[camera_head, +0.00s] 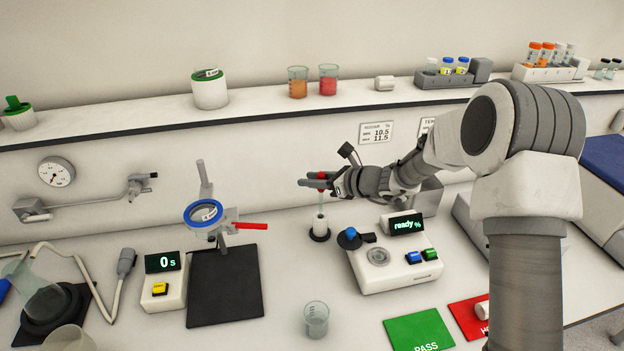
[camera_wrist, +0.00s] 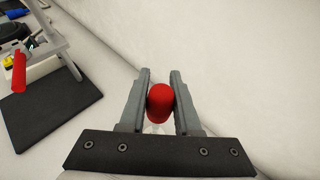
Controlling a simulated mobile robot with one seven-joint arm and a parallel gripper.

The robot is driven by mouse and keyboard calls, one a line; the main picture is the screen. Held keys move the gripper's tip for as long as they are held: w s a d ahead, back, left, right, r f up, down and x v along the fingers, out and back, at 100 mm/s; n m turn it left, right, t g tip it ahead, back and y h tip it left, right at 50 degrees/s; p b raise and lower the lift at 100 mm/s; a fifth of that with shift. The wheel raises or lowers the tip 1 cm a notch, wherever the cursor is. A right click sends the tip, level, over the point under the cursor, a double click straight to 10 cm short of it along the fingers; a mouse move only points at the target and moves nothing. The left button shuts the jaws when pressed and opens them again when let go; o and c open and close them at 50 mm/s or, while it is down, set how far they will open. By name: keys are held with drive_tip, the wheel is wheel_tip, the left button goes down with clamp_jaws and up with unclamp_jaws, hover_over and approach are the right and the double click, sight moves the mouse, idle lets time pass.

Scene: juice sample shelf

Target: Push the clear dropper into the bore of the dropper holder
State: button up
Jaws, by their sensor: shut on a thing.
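The clear dropper has a red bulb (camera_wrist: 159,103) that sits between the two fingers of my gripper (camera_wrist: 159,92). In the head view my gripper (camera_head: 316,180) is shut on the bulb, and a faint clear tube (camera_head: 322,201) hangs below it, roughly upright. The tube's lower end is at or near the top of the holder. I cannot tell whether the tip is inside the bore. The holder is hidden in the wrist view.
A white instrument (camera_head: 392,267) reading "ready %" stands right of the holder. A ring stand (camera_head: 204,213) with a red handle (camera_head: 250,226) and a black mat (camera_head: 225,290) are to the left. An empty beaker (camera_head: 316,320) stands in front. The wall is close behind.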

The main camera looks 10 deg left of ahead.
drive_tip(key=shift+f+b, duration=2.9)
drive_tip(key=shift+b, duration=0.05)
idle(0.4)
drive_tip(key=o, duration=0.9)
drive_tip(key=v, duration=1.7)
drive_tip(key=s+d+r+n+g+h, duration=0.1)
drive_tip(key=s+d+r+n+h, duration=0.15)
drive_tip(key=s+n, duration=0.45)
drive_tip(key=s+d+r+n+g+h, duration=0.1)
drive_tip(key=s+r+n+g+h, duration=0.15)
drive_tip(key=s+n, duration=0.55)
drive_tip(key=s+d+r+n+t+h, duration=0.1)
drive_tip(key=s+d+n+h, duration=0.1)
drive_tip(key=s+d, duration=0.2)
drive_tip(key=s+d+r+n+t+h, duration=0.1)
drive_tip(key=s+d+n+h, duration=0.2)
drive_tip(key=s+d, duration=0.1)
drive_tip(key=s+d+r+n+t+h, duration=0.1)
drive_tip(key=s+d+n+t+h, duration=0.1)
drive_tip(key=s+d, duration=0.2)
drive_tip(key=shift+s+d+r+n, duration=0.2)
drive_tip(key=shift+s+r+n, duration=0.1)
drive_tip(key=shift+s, duration=0.2)
